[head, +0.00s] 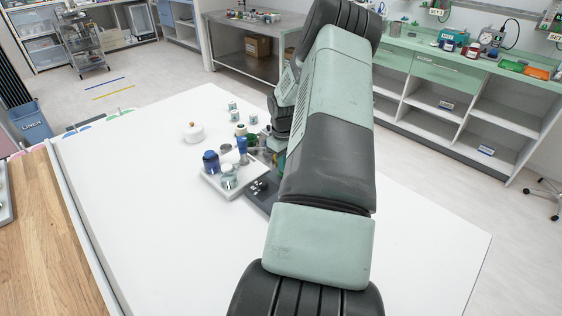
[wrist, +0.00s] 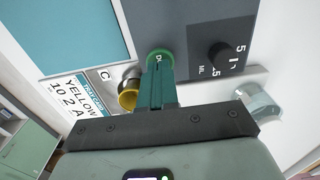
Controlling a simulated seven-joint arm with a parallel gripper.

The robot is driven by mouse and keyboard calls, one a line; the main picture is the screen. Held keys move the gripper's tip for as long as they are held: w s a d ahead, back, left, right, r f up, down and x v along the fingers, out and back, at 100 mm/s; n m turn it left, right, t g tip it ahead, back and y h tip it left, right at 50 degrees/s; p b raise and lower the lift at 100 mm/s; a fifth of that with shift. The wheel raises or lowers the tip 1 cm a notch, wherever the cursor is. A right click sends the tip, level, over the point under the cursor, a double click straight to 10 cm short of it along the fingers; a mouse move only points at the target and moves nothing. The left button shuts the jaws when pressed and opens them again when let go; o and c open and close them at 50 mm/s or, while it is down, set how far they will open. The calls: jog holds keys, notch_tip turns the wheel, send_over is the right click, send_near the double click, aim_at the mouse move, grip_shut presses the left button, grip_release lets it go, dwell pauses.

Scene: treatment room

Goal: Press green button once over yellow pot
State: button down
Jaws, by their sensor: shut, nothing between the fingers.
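In the wrist view the green button (wrist: 160,54) sits on the dark face of a dispenser (wrist: 195,25). My gripper (wrist: 158,68) is shut and empty, its teal fingers pointing at the button. The fingertips overlap the button's lower edge; I cannot tell whether they touch it or whether it is pressed in. A metallic round part with a yellow rim (wrist: 127,98) shows left of the fingers, partly hidden; I cannot tell if it is the yellow pot. A card (wrist: 78,100) beside it reads "YELLOW 10 2 A". In the head view my arm hides the gripper and the button.
A black knob (wrist: 220,55) with "5", "10" and "ML" marks is right of the button. In the head view a white tray (head: 222,191) holds several pots beside my arm. A white round jar (head: 194,133) and several small jars stand behind it. The table's left side is clear.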

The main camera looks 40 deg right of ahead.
jog(key=shift+f, duration=1.15)
jog(key=shift+r, duration=1.45)
jog(key=shift+r, duration=0.1)
jog(key=shift+r, duration=2.9)
